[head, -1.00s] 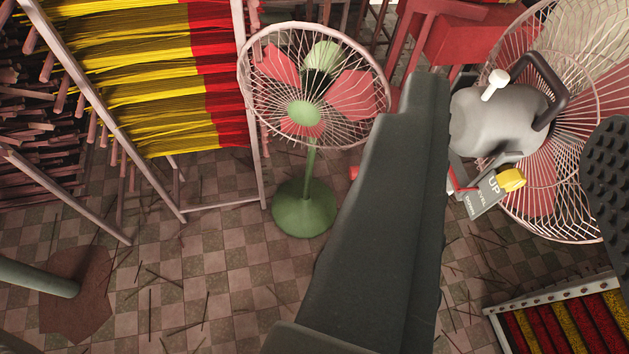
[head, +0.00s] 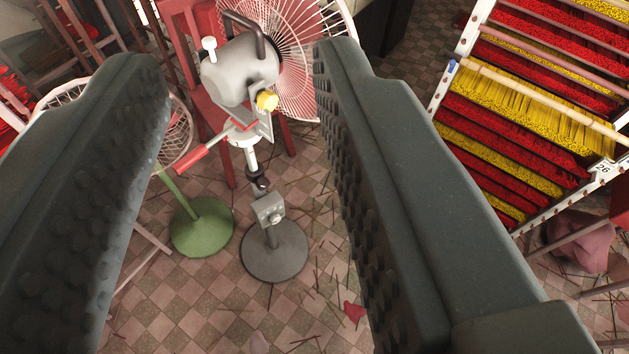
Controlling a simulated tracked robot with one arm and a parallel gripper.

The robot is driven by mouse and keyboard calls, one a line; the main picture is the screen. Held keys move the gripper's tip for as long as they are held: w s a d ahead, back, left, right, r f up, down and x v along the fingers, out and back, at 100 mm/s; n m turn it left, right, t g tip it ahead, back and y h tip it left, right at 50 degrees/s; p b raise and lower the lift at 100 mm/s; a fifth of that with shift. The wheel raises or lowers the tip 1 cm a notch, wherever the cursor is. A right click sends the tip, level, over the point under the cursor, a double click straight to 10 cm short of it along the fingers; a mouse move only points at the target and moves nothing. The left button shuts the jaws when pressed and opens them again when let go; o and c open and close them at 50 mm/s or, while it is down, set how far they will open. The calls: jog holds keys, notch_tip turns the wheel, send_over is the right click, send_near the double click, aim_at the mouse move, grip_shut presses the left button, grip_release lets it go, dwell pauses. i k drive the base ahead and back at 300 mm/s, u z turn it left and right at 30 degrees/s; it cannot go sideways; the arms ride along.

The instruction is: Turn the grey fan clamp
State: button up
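The grey fan (head: 232,72) stands upright near the picture's middle, with a grey motor housing and a wire cage behind it. Its pole rises from a round dark grey base (head: 275,252). A dark clamp-like collar (head: 258,183) sits on the pole, above a grey control box (head: 269,209). I cannot tell for sure which part is the clamp. A red-handled lever (head: 205,152) sticks out left below the housing. My gripper (head: 238,60) is open and empty. Its two studded dark fingers flank the fan in the picture, with no visible contact.
A smaller fan on a green stand (head: 202,228) is close on the left, partly hidden by my left finger. A red stool (head: 190,20) stands behind. A rack of red and yellow incense (head: 530,120) fills the right. The tiled floor (head: 190,310) has scattered sticks.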

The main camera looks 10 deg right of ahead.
aim_at(262, 183)
jog(key=z, duration=1.75)
jog(key=k, duration=0.75)
jog(key=u, duration=1.5)
jog(key=i, duration=1)
jog(key=u, duration=0.05)
